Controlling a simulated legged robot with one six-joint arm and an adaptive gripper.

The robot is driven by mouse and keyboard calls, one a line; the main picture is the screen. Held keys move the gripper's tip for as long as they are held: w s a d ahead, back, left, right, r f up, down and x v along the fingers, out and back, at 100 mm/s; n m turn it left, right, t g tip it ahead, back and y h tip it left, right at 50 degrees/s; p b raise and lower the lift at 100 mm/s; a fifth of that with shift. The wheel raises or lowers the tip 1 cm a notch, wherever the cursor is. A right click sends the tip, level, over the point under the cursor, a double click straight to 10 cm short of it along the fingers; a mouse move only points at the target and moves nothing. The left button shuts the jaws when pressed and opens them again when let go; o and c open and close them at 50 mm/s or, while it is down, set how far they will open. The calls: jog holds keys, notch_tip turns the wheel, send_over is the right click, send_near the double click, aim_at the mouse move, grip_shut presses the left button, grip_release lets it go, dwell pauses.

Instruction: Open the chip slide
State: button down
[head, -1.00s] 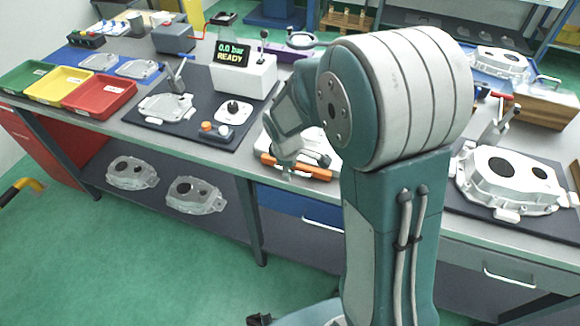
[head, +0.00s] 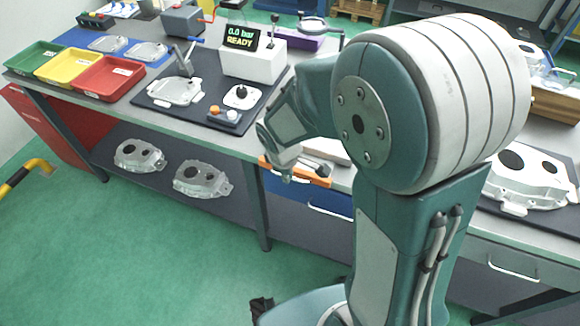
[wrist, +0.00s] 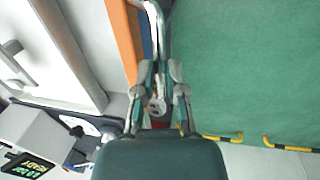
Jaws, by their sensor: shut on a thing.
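The chip slide, as far as I can tell, is the orange-fronted piece (head: 314,178) at the bench's front edge; its orange bar (wrist: 124,45) also shows in the wrist view. In the head view its front overlaps the bench edge, above the blue drawer. My gripper (head: 286,177) is low in front of it, partly hidden by my wrist. In the wrist view my gripper (wrist: 158,103) is shut on a thin silvery handle (wrist: 154,22) beside the orange bar. How far the slide is out is hard to tell.
The blue drawer (head: 285,192) with its bar handle lies just below. The pressure display box (head: 253,64) and dark fixture mat (head: 215,118) are to the left on the bench. A large casting (head: 525,182) sits at right. Green floor (head: 150,250) in front is clear.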

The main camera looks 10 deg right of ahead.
jog(key=c, duration=0.7)
grip_release()
notch_tip(320, 180, up, 12)
jog(key=s+a, duration=0.1)
jog(key=shift+s+a+f, duration=0.2)
jog(key=shift+s+a, duration=0.05)
jog(key=shift+s, duration=0.15)
jog(key=s+d+r+m+t, duration=0.2)
jog(key=s+r+m, duration=0.2)
jog(key=s+m, duration=0.1)
jog(key=s+d+r+m+t+y, duration=0.1)
jog(key=s+d+r+m, duration=0.2)
jog(key=s, duration=0.5)
jog(key=r+m, duration=0.1)
jog(key=m, duration=0.1)
jog(key=shift+s+d+m+t, duration=0.25)
jog(key=shift+d+m+t, duration=0.1)
jog(key=shift+m+t, duration=0.05)
